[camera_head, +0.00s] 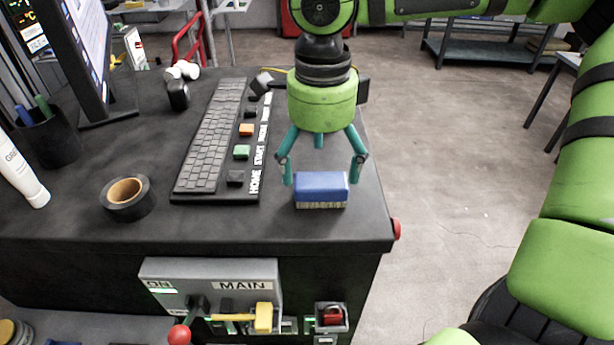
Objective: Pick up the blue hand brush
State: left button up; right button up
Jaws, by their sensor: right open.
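The blue hand brush (321,187) lies on the black top of the console (270,225), near its right front corner, with its pale bristles facing down. My right gripper (321,181) hangs over the brush from above, its teal fingers spread apart. One fingertip is near the brush's left end and the other near its right end. I cannot tell whether either finger touches it. The gripper is open and the brush appears to rest on the surface. My left gripper is not in view.
A keyboard panel (208,140) with colored buttons lies left of the brush. A roll of black tape (128,197), a white tube (22,172), a pen cup (48,138) and a monitor (78,50) stand further left. Switches and a red-knobbed lever (179,334) stick out from the console's front.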

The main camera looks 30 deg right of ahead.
aim_at(322, 185)
jog(key=shift+s+d+f+p, duration=0.1)
jog(key=shift+s+f+p, duration=0.15)
jog(key=shift+f+p, duration=0.15)
jog(key=shift+s+d+f+p, duration=0.1)
jog(key=shift+s+f+p, duration=0.15)
jog(key=shift+f, duration=0.2)
jog(key=f, duration=0.1)
jog(key=f+p, duration=0.1)
jog(key=f, duration=0.1)
jog(key=shift+w+a+f, duration=0.15)
jog(key=shift+w+f, duration=0.05)
jog(key=shift+f, duration=0.3)
jog(key=c, duration=1)
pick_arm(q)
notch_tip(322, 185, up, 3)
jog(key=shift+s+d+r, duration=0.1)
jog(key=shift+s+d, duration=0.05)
pick_arm(e)
jog(key=shift+c, duration=1.4)
